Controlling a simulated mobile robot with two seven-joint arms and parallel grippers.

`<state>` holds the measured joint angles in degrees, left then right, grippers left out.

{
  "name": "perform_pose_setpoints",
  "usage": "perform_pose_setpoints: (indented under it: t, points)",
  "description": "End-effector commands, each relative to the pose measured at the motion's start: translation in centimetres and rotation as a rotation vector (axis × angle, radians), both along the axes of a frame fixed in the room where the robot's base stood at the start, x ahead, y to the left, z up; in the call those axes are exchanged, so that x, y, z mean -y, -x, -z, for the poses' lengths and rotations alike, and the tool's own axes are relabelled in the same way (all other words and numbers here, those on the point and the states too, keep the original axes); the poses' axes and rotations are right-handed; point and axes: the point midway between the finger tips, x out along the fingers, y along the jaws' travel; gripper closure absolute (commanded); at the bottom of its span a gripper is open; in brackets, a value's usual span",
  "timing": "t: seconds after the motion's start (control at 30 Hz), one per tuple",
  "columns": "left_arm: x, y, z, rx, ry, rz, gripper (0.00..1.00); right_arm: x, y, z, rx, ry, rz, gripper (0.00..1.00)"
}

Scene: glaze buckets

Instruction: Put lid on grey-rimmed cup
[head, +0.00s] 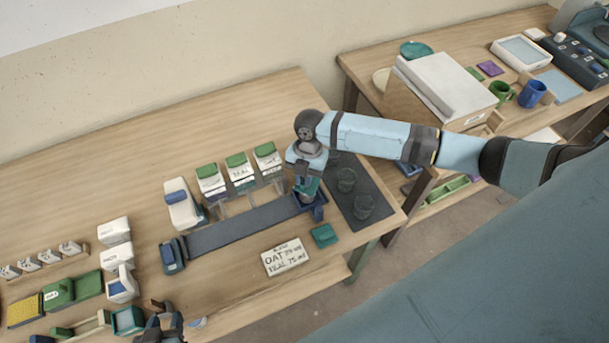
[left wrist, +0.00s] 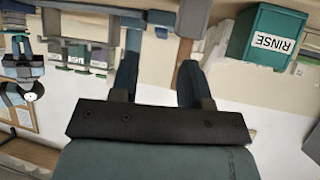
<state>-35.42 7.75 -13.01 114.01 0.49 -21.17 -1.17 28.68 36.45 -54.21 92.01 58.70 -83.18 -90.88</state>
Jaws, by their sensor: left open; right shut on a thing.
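My right gripper (head: 306,185) points down over a small blue holder (head: 314,207) at the right end of a long dark strip. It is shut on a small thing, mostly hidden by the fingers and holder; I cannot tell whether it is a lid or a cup. Two dark see-through cups, one farther back (head: 346,180) and one nearer (head: 363,206), stand on a dark mat (head: 378,222) to its right; their rim colours are too small to tell. My left gripper (head: 166,326) is at the bottom edge. In the left wrist view its fingers (left wrist: 159,80) are apart and empty.
A handwritten card (head: 286,257) and a green square (head: 323,235) lie near the front edge. Green-topped dispensers (head: 239,167) stand behind the strip. A teal bin marked RINSE (left wrist: 262,38) is beside my left gripper. The table's back is clear.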

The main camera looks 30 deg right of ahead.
Motion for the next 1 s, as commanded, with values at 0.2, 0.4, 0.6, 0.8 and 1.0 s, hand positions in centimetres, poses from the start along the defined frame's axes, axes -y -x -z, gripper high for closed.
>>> perform_pose_setpoints:
  t: [0.2, 0.4, 0.6, 0.8, 1.0]
  points:
    - [-0.06, -0.01, -0.05, 0.0, -0.001, -0.001, 0.57, -0.02, 0.02, 0.02, 0.0, 0.0, 0.0, 1.0]
    - [-0.07, 0.0, -0.02, -0.001, -0.001, -0.001, 0.57, -0.03, 0.01, 0.07, 0.0, 0.0, 0.0, 1.0]
    - [-0.07, 0.0, 0.09, -0.001, -0.001, -0.001, 0.57, -0.03, 0.01, 0.33, 0.0, 0.0, 0.0, 1.0]
    - [-0.05, 0.02, 0.21, -0.001, -0.001, -0.001, 0.57, -0.03, 0.02, 0.63, 0.0, 0.0, 0.0, 1.0]
    - [-0.05, 0.03, 0.2, -0.002, -0.001, -0.001, 0.57, -0.02, 0.02, 0.64, 0.0, 0.0, 0.0, 0.58]
